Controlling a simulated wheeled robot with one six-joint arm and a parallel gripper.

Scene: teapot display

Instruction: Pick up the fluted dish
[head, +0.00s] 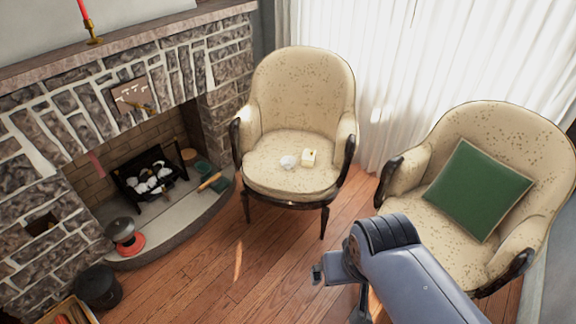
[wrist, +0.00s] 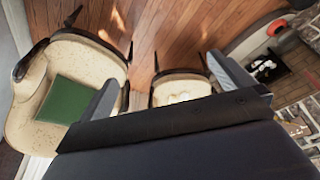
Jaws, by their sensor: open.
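A small white dish (head: 288,162), which looks like the fluted dish, sits on the seat of the left armchair (head: 268,180). Its fluting is too small to make out. A small cream block-like thing (head: 310,157) lies just right of it, apart or barely touching. My gripper (wrist: 162,70) is open and empty in the wrist view, with its two fingers wide apart. In the head view my arm is at the lower right, in front of the armchair and well away from the dish. In the wrist view a pale spot on the seat (wrist: 180,97) is too unclear to name.
A right armchair (head: 515,130) with a green cushion (head: 478,190) stands close to my arm. A stone fireplace (head: 110,110) with a raised hearth is at left. A dark bucket (head: 98,287) stands by it. Bare wood floor (head: 230,270) lies between.

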